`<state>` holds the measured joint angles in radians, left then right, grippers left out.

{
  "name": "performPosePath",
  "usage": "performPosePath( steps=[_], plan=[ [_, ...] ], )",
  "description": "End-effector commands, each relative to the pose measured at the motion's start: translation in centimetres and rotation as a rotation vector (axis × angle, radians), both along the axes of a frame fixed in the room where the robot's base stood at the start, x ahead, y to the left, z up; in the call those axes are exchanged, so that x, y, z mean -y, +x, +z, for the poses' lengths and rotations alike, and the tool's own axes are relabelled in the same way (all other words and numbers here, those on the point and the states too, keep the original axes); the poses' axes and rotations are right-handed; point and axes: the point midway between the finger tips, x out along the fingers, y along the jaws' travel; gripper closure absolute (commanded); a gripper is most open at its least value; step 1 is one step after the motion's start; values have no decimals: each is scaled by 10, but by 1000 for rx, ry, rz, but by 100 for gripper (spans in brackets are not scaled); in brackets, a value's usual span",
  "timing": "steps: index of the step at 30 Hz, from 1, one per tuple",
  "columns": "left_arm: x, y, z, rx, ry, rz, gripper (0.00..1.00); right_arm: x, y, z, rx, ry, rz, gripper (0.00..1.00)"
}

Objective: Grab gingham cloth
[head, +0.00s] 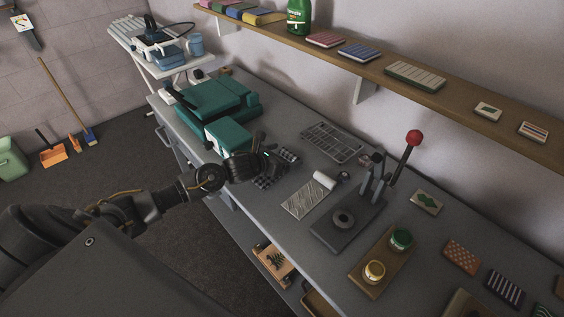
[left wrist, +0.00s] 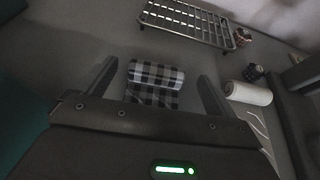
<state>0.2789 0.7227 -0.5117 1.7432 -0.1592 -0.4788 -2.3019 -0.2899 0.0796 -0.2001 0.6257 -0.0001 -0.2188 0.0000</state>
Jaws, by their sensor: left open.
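The gingham cloth (left wrist: 155,77) is a folded black-and-white checked piece lying on the grey table. In the left wrist view it sits between the spread fingers of my left gripper (left wrist: 158,88), which is open. In the head view the cloth (head: 288,157) shows only in part beside the same gripper (head: 262,165), whose body hides some of it. I cannot tell whether the fingers touch the cloth. My right gripper is not in view.
A wire rack (head: 332,142) lies beyond the cloth. A patterned sheet with a white roll (head: 323,180) and a lever press (head: 350,217) stand to the right. A wall shelf (head: 375,72) runs above the table's back.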

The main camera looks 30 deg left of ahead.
Motion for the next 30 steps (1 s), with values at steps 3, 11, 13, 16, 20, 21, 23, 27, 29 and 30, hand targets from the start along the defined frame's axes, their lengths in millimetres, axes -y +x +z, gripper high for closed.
performPosePath(
  steps=[3,11,13,16,20,21,23,27,29,30],
  plan=[
    [3,17,-2,0,-4,3,6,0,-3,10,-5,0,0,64],
    [8,40,-14,1,-2,2,6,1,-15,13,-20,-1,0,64],
    [8,41,-15,1,-1,1,6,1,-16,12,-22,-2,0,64],
    [8,41,-15,1,-1,1,6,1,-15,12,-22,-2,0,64],
    [8,40,-15,1,-1,1,13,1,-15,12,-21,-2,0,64],
    [8,40,-15,1,-1,1,18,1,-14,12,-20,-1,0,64],
    [8,40,-15,1,-1,1,26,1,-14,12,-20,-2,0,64],
    [8,40,-16,1,-2,2,44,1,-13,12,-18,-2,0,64],
    [8,40,-16,0,-1,2,52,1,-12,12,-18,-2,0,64],
    [8,40,-15,1,-2,2,54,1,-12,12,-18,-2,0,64]
  ],
)
